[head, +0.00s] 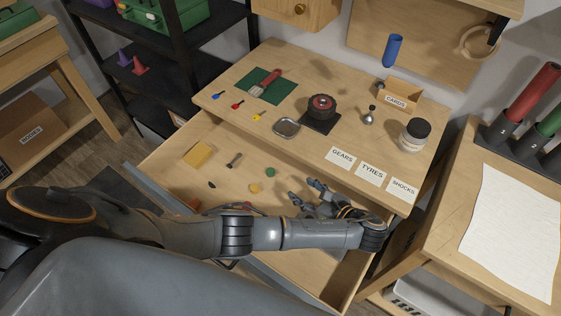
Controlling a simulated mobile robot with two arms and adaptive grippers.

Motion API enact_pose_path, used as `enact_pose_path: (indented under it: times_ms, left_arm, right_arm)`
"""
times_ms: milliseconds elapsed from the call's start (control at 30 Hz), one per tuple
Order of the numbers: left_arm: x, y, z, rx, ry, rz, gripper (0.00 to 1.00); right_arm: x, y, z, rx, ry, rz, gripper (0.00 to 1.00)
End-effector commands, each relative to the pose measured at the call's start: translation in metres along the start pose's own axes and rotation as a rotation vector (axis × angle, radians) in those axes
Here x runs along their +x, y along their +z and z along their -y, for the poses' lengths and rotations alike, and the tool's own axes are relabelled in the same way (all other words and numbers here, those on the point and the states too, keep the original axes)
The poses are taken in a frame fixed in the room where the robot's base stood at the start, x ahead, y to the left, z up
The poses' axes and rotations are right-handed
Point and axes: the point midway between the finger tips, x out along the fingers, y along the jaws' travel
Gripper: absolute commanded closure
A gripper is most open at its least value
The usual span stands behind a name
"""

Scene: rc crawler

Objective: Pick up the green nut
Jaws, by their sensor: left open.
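A small green nut (270,172) lies on the floor of the open wooden drawer (222,150). A yellow round piece (255,188) lies just below and left of it. My left gripper (303,192) is over the right part of the drawer, to the right of and slightly below the green nut. Its fingers are spread and point left, with nothing between them. It appears apart from the nut. My left forearm crosses the front of the drawer and hides part of it. My right gripper is not in view.
The drawer also holds a yellow block (198,154), a small dark link (234,160) and an orange piece (193,203). On the worktop above are a wheel on a dark stand (321,112), a metal tray (286,128), a jar (414,135) and labels.

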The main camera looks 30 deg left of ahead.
Motion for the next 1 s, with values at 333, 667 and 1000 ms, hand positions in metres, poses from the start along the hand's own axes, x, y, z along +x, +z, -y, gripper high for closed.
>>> enact_pose_path:
  times_ms: [333,667,1000]
  left_arm:
    - [0.059,-0.007,0.000,-0.001,0.000,0.006,0.46]
    - [0.088,-0.004,0.000,0.001,0.000,0.001,0.46]
    - [0.125,-0.009,-0.004,0.001,0.002,0.003,0.46]
  right_arm:
    - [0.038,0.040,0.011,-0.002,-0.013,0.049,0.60]
    - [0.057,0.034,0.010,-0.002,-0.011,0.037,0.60]
    - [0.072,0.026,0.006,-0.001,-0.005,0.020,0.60]
